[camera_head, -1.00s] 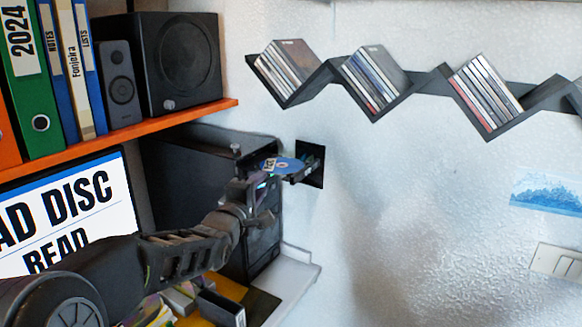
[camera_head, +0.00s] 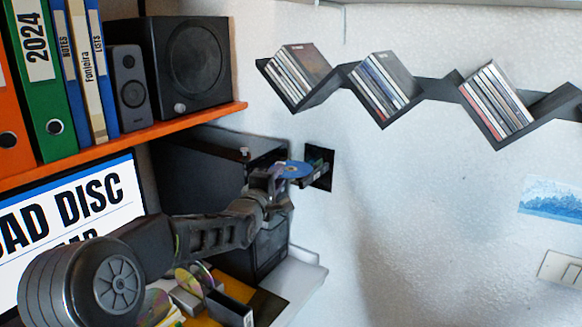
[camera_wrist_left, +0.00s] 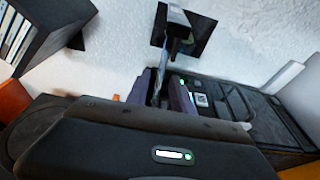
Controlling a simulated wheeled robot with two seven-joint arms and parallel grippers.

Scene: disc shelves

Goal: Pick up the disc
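The disc (camera_head: 297,169) is blue and flat. It juts from a dark drive tray (camera_head: 318,168) at the wall, beside the black computer case (camera_head: 210,165). My left gripper (camera_head: 277,178) is at the disc's near left edge in the head view. In the left wrist view the disc (camera_wrist_left: 160,76) shows edge-on as a thin strip reaching between the two fingers of the left gripper (camera_wrist_left: 161,97). The fingers look apart, with a gap around the strip; contact is not clear. My right gripper is in neither view.
An orange shelf (camera_head: 125,138) with binders and speakers (camera_head: 186,62) runs above the arm. A zigzag disc shelf (camera_head: 435,92) holds cases on the wall. Loose discs and boxes (camera_head: 200,290) lie below the arm. The wall at right is mostly free.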

